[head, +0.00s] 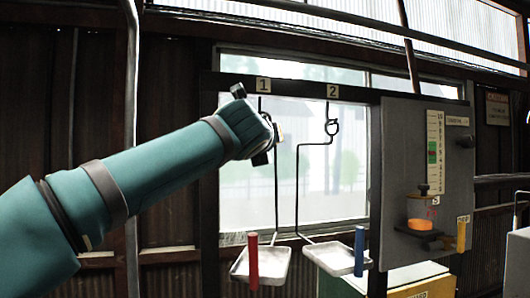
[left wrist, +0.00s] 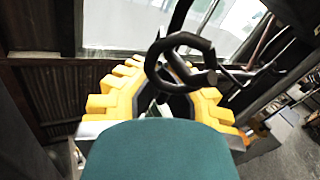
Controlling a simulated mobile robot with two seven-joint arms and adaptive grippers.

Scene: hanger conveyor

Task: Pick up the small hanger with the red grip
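The hanger with the red grip (head: 253,261) hangs under the label 1. It has a thin dark rod and a white tray (head: 277,262), which hangs above the floor. My left arm reaches in from the left in the head view, and its end is at the top of this rod, covering most of the hook. In the left wrist view, the yellow fingers of my left gripper (left wrist: 160,88) are around or behind a dark ring (left wrist: 153,70). I cannot tell whether they touch it, or how far they are closed. My right gripper is not in view.
A second hanger with a blue grip (head: 359,251) and white tray hangs close by on the right, under label 2. A dark rail (head: 300,88) runs above both. A grey panel (head: 400,150) with a green-marked scale and an orange glowing piece (head: 420,225) stands further right.

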